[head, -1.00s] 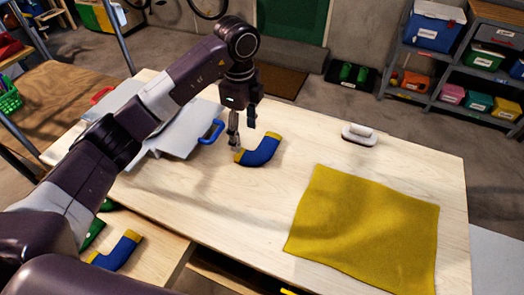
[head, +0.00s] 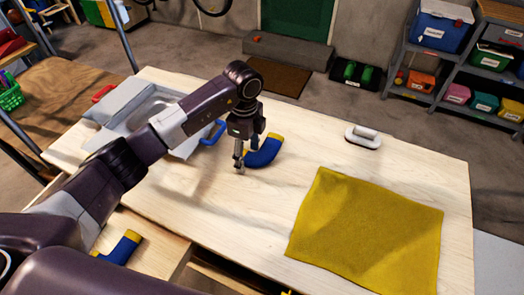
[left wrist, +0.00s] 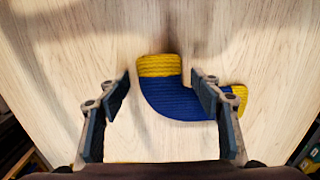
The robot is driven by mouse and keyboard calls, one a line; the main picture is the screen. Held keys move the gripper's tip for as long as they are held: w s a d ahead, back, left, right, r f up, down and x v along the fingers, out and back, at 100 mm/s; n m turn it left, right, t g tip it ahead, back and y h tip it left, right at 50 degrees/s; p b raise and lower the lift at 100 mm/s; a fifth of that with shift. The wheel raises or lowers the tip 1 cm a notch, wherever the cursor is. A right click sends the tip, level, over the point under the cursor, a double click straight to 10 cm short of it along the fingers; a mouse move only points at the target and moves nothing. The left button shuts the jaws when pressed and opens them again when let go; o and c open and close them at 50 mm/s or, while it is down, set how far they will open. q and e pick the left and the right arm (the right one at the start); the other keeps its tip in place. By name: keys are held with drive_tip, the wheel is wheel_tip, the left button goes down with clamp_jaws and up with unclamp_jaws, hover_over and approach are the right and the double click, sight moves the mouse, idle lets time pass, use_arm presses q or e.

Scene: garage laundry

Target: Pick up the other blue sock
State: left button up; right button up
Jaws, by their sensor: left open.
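A blue sock with yellow cuff and toe (head: 265,153) lies bent on the pale wooden table (head: 215,215). My left gripper (head: 247,160) is open over its near left side. In the left wrist view, the sock (left wrist: 172,98) lies below the open left gripper (left wrist: 165,88). The right finger there covers part of the sock, and the left finger is over bare wood. Nothing is held. Another blue sock with yellow ends (head: 120,249) lies on a lower wooden surface at the bottom left, partly hidden by my arm. My right gripper is not in view.
A mustard cloth (head: 365,235) lies flat at the table's right. A grey metal container with a blue handle (head: 150,108) sits behind my left arm. The front middle of the table is clear.

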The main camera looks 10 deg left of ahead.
use_arm(q)
drive_tip(key=c, duration=1.2)
drive_tip(key=shift+r, duration=0.2)
